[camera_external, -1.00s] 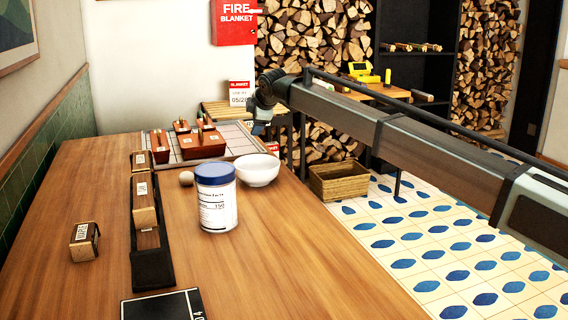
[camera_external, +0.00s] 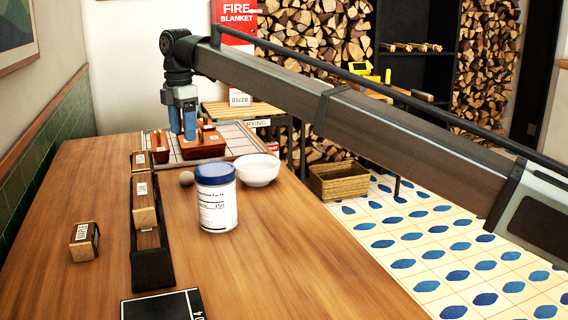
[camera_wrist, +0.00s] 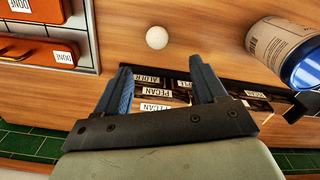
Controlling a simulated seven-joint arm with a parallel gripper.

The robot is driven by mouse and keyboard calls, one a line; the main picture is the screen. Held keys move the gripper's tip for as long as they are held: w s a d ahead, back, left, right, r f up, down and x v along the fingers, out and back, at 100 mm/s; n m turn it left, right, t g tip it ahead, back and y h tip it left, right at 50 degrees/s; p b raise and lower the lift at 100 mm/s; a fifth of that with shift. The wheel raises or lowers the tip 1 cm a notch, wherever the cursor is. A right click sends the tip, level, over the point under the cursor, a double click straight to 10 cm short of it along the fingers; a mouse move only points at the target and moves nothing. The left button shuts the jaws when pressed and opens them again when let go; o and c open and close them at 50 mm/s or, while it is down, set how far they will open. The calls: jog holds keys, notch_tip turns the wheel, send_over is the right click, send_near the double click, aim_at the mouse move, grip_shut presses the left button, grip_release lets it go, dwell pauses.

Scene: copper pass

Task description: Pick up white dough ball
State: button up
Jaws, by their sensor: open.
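My gripper (camera_external: 183,135) points down with blue fingers, above and behind the ball near the tiled tray in the external view. In the wrist view its two fingers (camera_wrist: 159,72) are spread apart with nothing between them, and the gripper is open.
A black rack (camera_external: 152,262) with labelled wooden blocks runs in front. Red-brown boxes (camera_external: 203,148) sit on the tiled tray (camera_external: 244,142). Bare counter lies at front right.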

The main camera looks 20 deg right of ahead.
send_over(187, 171)
jog(key=f, duration=0.7)
jog(key=shift+s+f, duration=0.25)
jog(key=shift+s, duration=0.05)
jog(key=shift+w+f, duration=0.15)
jog(key=shift+f, duration=1.2)
jog(key=shift+w+f, duration=0.1)
jog(key=shift+f, duration=1.25)
jog(key=c, duration=1.1)
jog(key=shift+r, duration=0.15)
